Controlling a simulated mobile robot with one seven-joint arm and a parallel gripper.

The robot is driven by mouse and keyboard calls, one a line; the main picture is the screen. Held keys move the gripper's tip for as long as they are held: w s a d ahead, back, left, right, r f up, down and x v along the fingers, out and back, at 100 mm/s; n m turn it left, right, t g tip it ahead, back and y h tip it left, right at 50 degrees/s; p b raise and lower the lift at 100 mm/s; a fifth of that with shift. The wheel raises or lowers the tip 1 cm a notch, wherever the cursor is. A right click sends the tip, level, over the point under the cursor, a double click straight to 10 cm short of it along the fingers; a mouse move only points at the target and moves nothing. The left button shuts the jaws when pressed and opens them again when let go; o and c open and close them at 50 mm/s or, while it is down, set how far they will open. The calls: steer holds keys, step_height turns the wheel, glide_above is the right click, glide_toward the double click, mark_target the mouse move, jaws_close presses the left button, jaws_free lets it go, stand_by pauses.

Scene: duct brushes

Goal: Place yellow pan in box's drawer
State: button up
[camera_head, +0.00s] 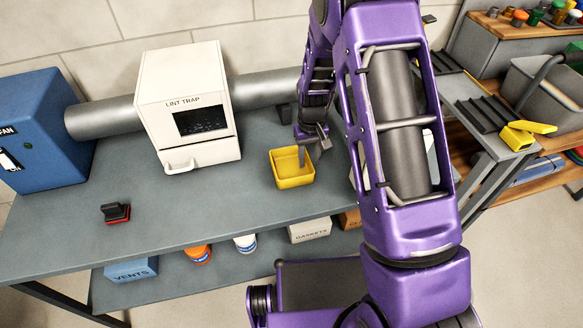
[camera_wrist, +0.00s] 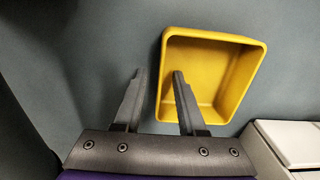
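The yellow pan (camera_head: 292,180) sits on the grey workbench, right of the white box (camera_head: 187,105) labelled "LINT TRAP". The box's drawer (camera_head: 202,154) is at its lower front, with a handle; it looks shut. My gripper (camera_head: 306,152) is at the pan's far right side in the head view. In the wrist view my gripper (camera_wrist: 158,75) is open, with the left wall of the yellow pan (camera_wrist: 212,75) between its fingers. The right finger overlaps the pan's inside and the left finger is outside. I cannot tell whether either touches the wall. The pan looks empty.
A red and black brush (camera_head: 116,212) lies front left. The bench before the white box is clear. A pale object (camera_wrist: 290,145) stands lower right in the wrist view.

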jaws_close()
stand_by(1.3)
